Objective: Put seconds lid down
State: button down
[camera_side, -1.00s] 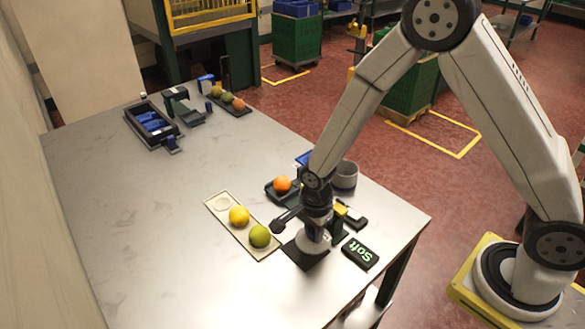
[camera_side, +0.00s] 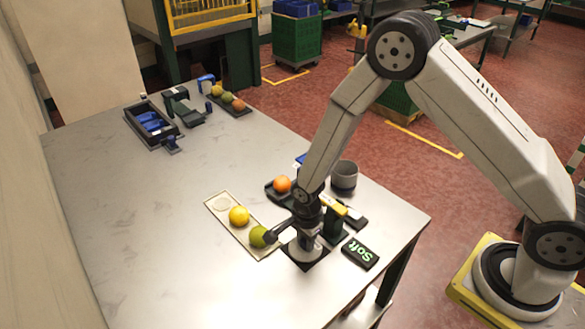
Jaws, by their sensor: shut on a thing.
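My gripper (camera_side: 304,232) is low over the dark square mat (camera_side: 318,264) at the right front of the table. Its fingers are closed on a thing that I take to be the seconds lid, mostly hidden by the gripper. A dark part sticks out left from the gripper and overlaps the green fruit (camera_side: 258,236).

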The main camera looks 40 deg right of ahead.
jog(key=shift+f, duration=0.3)
jog(key=shift+c, duration=2.2)
grip_release()
jog(key=shift+r, duration=0.15)
notch_tip(320, 180, up, 12)
jog(key=shift+d+r, duration=0.1)
jog(key=s+d+r+n+t, duration=0.2)
jog(key=s+d+r+n, duration=0.5)
jog(key=n, duration=1.1)
jog(key=shift+s+d+r+t, duration=0.25)
jog(key=shift+s+d, duration=0.65)
jog(key=shift+s, duration=0.9)
